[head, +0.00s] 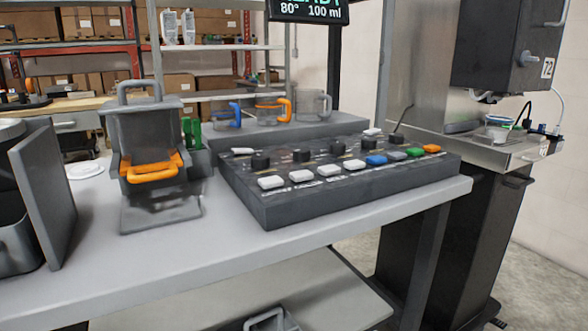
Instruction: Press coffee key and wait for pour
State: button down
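A dark key panel (330,194) lies on the grey table, right of its middle. Its front row has white keys (301,176), a blue key (376,160), a green key (414,152) and an orange key (431,148). Black knobs (302,155) and a few more light keys sit behind them. The labels are too small to read, so I cannot tell which key is coffee. A hanging display (309,11) reads 80° and 100 ml; its top line is cut off. A machine (496,75) with a cup (497,128) under it stands at the right. My gripper is not in view.
A grey device with an orange tray (151,168) stands left of the panel. Measuring jugs (313,105) stand on a raised ledge behind it. A dark open-doored box (45,195) is at the left edge. The table front (180,262) is clear.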

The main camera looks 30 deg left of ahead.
aim_at(273, 181)
jog(key=z, duration=1.2)
jog(key=k, duration=0.4)
jog(key=u, duration=1.35)
